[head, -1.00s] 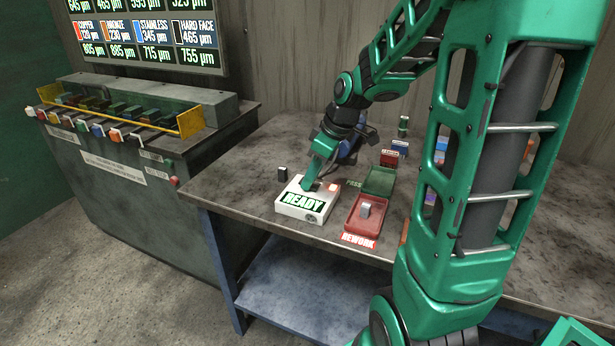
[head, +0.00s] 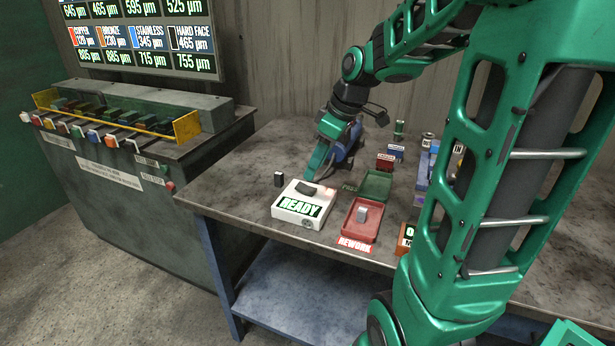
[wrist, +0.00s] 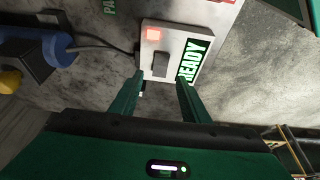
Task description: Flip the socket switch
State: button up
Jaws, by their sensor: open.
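A white box (head: 299,211) marked READY stands on the bench. A dark grey block-like piece (head: 307,188), perhaps a rocker or a dial, sits on its top. In the wrist view the box (wrist: 183,28) lies just beyond my fingertips, with the dark grey piece (wrist: 161,65) and a lit pinkish-red square (wrist: 153,34) on it. I cannot tell for sure which part is the socket switch. My gripper (head: 313,174) is just behind and above the box, pointing down. In the wrist view my gripper (wrist: 160,82) is open, its fingers apart with nothing between them.
A small dark block (head: 279,180) stands left of the box. A red REWORK tray (head: 350,235) with a grey piece and a green tray (head: 377,187) are to the right. A blue machine (wrist: 38,45) with a dark cable is near my gripper. Bare bench lies left.

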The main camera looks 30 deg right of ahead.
jog(key=shift+v, duration=2.15)
jog(key=s+f+m+g, duration=0.1)
jog(key=s+f+m, duration=0.1)
jog(key=s+m, duration=0.2)
jog(key=s+f+m+g+h, duration=0.1)
jog(key=s+f+m, duration=0.2)
jog(key=s, duration=0.8)
jog(key=s+f+m+g+h, duration=0.1)
jog(key=s+f+m, duration=0.2)
jog(key=s+m, duration=0.3)
jog(key=shift+s+d+g, duration=0.15)
jog(key=shift+s+g, duration=0.25)
jog(key=shift+s, duration=0.4)
jog(key=shift+w, duration=0.15)
jog(key=shift+w+f, duration=0.3)
jog(key=shift+w, duration=0.3)
jog(key=shift+s, duration=0.1)
